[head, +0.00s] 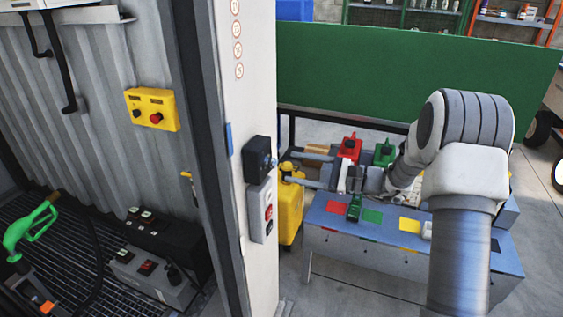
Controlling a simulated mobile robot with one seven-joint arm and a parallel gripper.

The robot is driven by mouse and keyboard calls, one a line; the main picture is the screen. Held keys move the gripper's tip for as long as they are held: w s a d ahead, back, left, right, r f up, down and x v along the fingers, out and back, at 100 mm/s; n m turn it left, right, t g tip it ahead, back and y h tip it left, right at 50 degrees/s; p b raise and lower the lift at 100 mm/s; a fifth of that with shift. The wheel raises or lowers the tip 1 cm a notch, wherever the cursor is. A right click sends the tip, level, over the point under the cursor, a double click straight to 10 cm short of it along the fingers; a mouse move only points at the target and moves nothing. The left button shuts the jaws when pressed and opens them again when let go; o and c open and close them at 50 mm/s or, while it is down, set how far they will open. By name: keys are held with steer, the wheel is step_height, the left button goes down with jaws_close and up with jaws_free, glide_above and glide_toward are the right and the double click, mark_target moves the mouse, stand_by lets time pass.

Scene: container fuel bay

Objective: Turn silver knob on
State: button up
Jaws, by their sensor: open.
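A dark box (256,159) is mounted on the side of the pale post. A small greyish knob (269,162) sticks out from its right side; it is too small to read its setting. My gripper (291,169) is to the right of this box, with its two fingers pointing left towards the knob. The fingers are apart with nothing held between them, and a gap shows between their tips and the knob. Below the dark box is a grey box (257,209) with red and dark controls.
The pale post (254,70) stands left of my gripper. A yellow can (289,215) stands behind and below the fingers. A bench (345,241) with red and green cans is under my arm. A yellow control box (152,109) hangs on the corrugated wall. A green fuel nozzle (32,230) is at far left.

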mark_target(275, 163)
steer(key=shift+x, duration=2.35)
jaws_close()
